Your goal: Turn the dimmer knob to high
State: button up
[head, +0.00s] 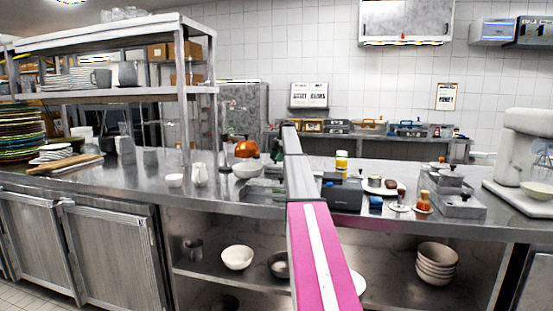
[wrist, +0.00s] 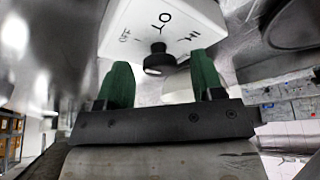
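The dimmer is a white box (wrist: 178,18) at the top of the wrist view, marked OFF at left, LO in the middle and HI at right. A black knob (wrist: 157,56) stands out from it. Which mark the knob points at cannot be told. My gripper (wrist: 160,78) is open, its two green fingers apart, one either side of the knob in the picture. Gaps show on both sides, and I see no contact. In the head view my arm reaches over the counter and hides the dimmer, or it is too small to make out.
The steel counter (head: 130,180) runs across the head view. A shelf rack (head: 150,95) stands at left. A dark box (head: 342,196), small bottles and trays lie right of my arm. A white mixer (head: 525,150) stands at far right. A white bowl (head: 247,170) is left of my arm.

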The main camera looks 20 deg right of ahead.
jog(key=c, duration=0.9)
jog(key=shift+m, duration=0.4)
jog(key=m+t, duration=0.1)
jog(key=m, duration=0.2)
jog(key=shift+s+m+t, duration=0.2)
jog(key=shift+m+t, duration=0.2)
jog(key=m+t, duration=0.1)
jog(key=m, duration=0.4)
jog(key=shift+s+a+t+h, duration=0.1)
jog(key=shift+s+t+h, duration=0.05)
jog(key=shift+t+h, duration=0.25)
jog(key=m+t+h, duration=0.1)
jog(key=m, duration=0.4)
jog(key=m+h, duration=0.1)
jog(key=m, duration=0.1)
jog(key=shift+a+m+t, duration=0.2)
jog(key=shift+m+t, duration=0.1)
jog(key=m+h, duration=0.1)
jog(key=m, duration=0.2)
jog(key=m+h, duration=0.2)
jog(key=m, duration=0.1)
jog(key=shift+a+m, duration=0.1)
jog(key=shift+m, duration=0.2)
